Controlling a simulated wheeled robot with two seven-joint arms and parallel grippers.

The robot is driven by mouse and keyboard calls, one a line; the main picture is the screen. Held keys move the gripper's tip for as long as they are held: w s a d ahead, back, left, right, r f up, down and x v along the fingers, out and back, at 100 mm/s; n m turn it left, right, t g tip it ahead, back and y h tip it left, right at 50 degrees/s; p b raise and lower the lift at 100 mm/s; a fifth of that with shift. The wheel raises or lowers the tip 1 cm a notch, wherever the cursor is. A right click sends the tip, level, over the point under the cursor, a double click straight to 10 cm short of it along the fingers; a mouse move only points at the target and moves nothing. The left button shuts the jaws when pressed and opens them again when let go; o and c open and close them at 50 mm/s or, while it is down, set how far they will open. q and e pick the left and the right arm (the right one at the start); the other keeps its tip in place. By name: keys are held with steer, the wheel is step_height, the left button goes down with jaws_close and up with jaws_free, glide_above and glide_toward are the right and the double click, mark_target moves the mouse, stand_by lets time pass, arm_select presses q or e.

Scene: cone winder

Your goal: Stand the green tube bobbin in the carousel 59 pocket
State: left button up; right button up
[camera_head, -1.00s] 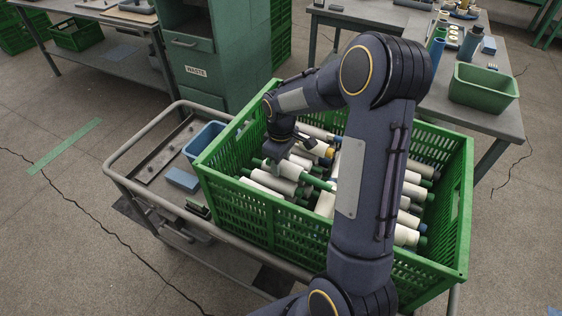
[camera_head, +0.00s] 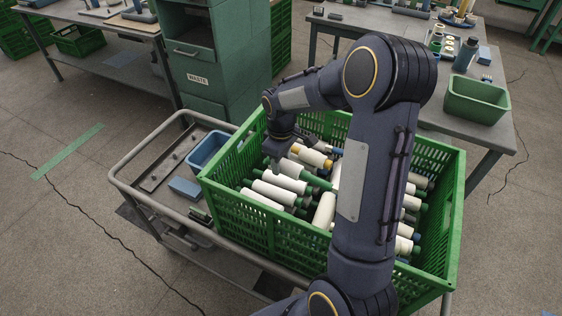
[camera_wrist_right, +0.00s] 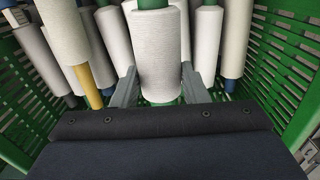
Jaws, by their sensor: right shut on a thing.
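My right gripper (camera_head: 279,160) reaches down into the green crate in the head view, at its left half among the bobbins. In the right wrist view its two fingers (camera_wrist_right: 160,90) are on either side of a white-wound bobbin with a green tube end, the green tube bobbin (camera_wrist_right: 157,55), and are shut on it. The bobbin lies lengthwise away from the wrist, close to its neighbours; whether it is clear of them I cannot tell. My left gripper is not in view. I cannot make out a carousel pocket marked 59.
The green crate (camera_head: 235,213) holds several bobbins with green, blue, dark and yellow tubes. It stands on a cart (camera_head: 128,190) with a blue bin (camera_head: 207,150) and a blue block (camera_head: 184,188). A waste cabinet (camera_head: 199,60) and a table with a green bin (camera_head: 478,101) stand behind.

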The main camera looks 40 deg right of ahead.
step_height(320, 180, up, 10)
steer(key=p, duration=0.7)
steer(key=shift+r, duration=0.1)
